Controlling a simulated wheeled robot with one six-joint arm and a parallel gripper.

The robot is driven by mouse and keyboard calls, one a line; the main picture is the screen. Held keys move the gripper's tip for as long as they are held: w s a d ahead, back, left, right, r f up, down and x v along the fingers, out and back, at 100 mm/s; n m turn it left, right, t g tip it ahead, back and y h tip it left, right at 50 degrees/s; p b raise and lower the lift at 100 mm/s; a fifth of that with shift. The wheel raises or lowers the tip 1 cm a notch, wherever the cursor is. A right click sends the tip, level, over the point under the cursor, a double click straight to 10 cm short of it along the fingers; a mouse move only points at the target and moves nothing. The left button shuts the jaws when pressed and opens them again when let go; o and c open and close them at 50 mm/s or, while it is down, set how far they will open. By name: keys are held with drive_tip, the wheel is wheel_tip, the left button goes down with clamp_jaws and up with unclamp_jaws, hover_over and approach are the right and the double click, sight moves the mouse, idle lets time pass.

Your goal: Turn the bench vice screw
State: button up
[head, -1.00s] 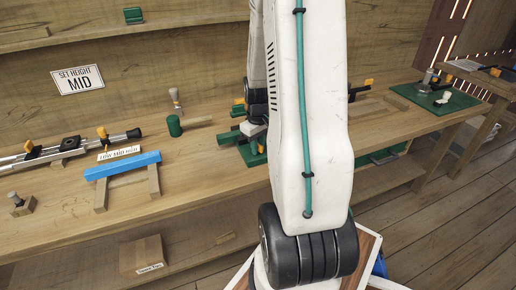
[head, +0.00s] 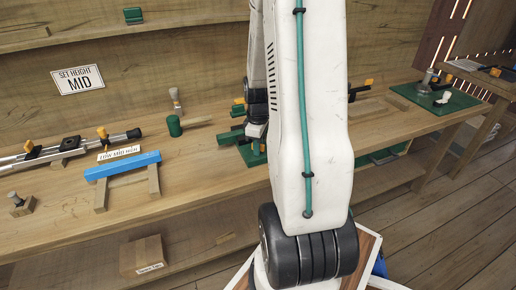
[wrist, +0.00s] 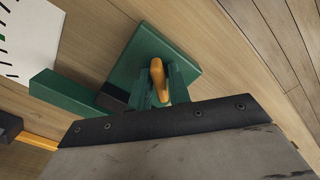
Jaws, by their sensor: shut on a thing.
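The green bench vice (head: 231,137) stands on the workbench near its front edge, partly hidden behind my arm. In the wrist view the vice (wrist: 190,66) shows its square green base and a long green bar to the left. Its orange screw handle (wrist: 158,78) lies just beyond the dark edge of my gripper. My gripper (head: 256,131) is low over the vice in the head view, and it also shows in the wrist view (wrist: 163,98). It is shut on the orange handle; the fingertip contact is mostly hidden.
A blue bar on wooden legs (head: 122,165) and a rail with orange clamps (head: 70,147) stand on the bench to the left. A green cylinder (head: 174,126) stands left of the vice. A green board (head: 435,97) with parts lies at the right.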

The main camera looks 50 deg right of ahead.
drive_tip(key=shift+n, duration=1)
drive_tip(key=n, duration=0.4)
drive_tip(key=o, duration=0.6)
drive_tip(key=shift+c, duration=0.2)
drive_tip(key=shift+r, duration=2.5)
